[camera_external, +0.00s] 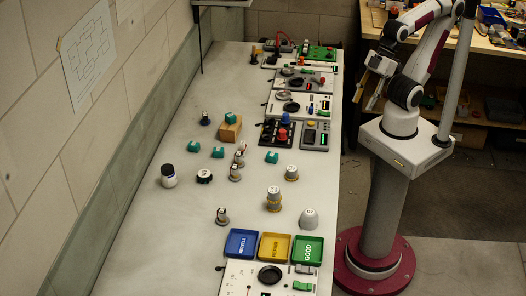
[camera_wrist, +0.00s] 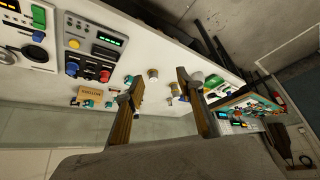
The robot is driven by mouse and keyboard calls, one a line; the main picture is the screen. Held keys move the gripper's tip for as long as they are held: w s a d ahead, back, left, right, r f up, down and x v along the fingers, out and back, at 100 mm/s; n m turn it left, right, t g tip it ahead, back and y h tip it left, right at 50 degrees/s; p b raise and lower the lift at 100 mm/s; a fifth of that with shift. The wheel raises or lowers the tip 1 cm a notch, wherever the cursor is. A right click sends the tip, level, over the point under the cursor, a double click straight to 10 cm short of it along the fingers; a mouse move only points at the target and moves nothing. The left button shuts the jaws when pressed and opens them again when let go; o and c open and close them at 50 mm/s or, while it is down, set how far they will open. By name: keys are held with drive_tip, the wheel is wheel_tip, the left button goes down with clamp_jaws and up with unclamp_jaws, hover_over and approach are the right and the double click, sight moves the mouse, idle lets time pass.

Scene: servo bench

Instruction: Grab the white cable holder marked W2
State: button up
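Several small round holders stand on the bench in the external view: a pale one (camera_external: 291,172), a stack of two (camera_external: 273,198), a light grey-white one (camera_external: 309,218), a grey one (camera_external: 221,215) and a grey one with a pale top (camera_external: 235,172). Their markings are too small to read, so I cannot tell which is W2. My gripper (camera_external: 375,86) hangs beside the bench's right edge, away from all of them. In the wrist view, my gripper (camera_wrist: 157,92) has its two fingers wide apart with nothing held between them; a pale holder (camera_wrist: 152,74) shows beyond the gap.
Blue (camera_external: 241,243), yellow (camera_external: 274,248) and green (camera_external: 307,249) trays sit near the front. Control panels (camera_external: 302,105) line the bench's right side. The left strip is clear.

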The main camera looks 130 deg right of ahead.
drive_tip(key=w+d+f+m+t+h, duration=0.1)
drive_tip(key=w+d+f+m+t, duration=0.1)
drive_tip(key=w, duration=0.9)
drive_tip(key=w+d+f+m+t, duration=0.2)
drive_tip(key=w+f, duration=0.1)
drive_tip(key=w, duration=0.8)
drive_tip(key=m+h, duration=0.5)
drive_tip(key=h, duration=0.3)
approach(243, 142)
drive_tip(key=w, duration=0.2)
drive_tip(key=shift+w+d+f, duration=0.15)
drive_tip(key=shift+w+f, duration=0.1)
drive_tip(key=shift+w, duration=0.1)
drive_tip(key=shift+s+d+f+h, duration=0.25)
drive_tip(key=shift+d+f+h, duration=0.15)
drive_tip(key=shift+d, duration=0.25)
drive_tip(key=shift+w+d, duration=0.1)
drive_tip(key=shift+x, duration=1.2)
drive_tip(key=shift+f, duration=0.1)
